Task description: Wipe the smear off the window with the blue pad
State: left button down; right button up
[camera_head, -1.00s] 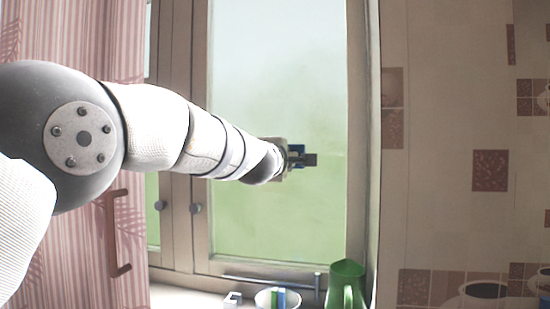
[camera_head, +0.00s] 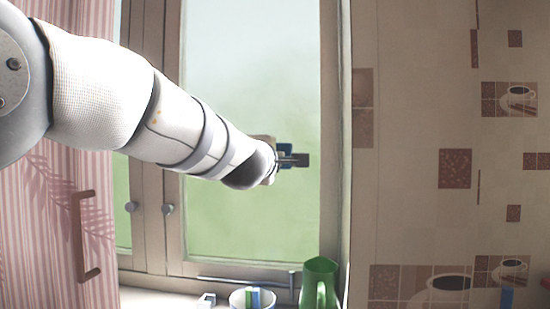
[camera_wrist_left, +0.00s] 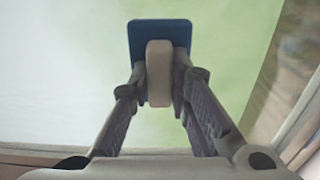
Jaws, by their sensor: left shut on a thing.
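My left gripper (camera_wrist_left: 160,85) is shut on the pale handle of the blue pad (camera_wrist_left: 160,26). In the left wrist view the pad is ahead of the fingertips, in front of the window (camera_wrist_left: 70,70); I cannot tell whether it touches the glass. In the head view a little of the blue pad (camera_head: 285,148) shows past my left gripper (camera_head: 294,160), in front of the right half of the window (camera_head: 235,220). My left arm hides part of the glass. The glass looks hazy, and I cannot make out a distinct smear. My right gripper is not in view.
On the sill below stand a green jug (camera_head: 319,281), a white bowl (camera_head: 240,298) with blue and green things in it, and a small white object (camera_head: 206,300). A squeegee-like bar (camera_head: 291,284) lies there.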

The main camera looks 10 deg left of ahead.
pick_arm(q)
jog(key=shift+s, duration=1.05)
jog(key=s, duration=0.3)
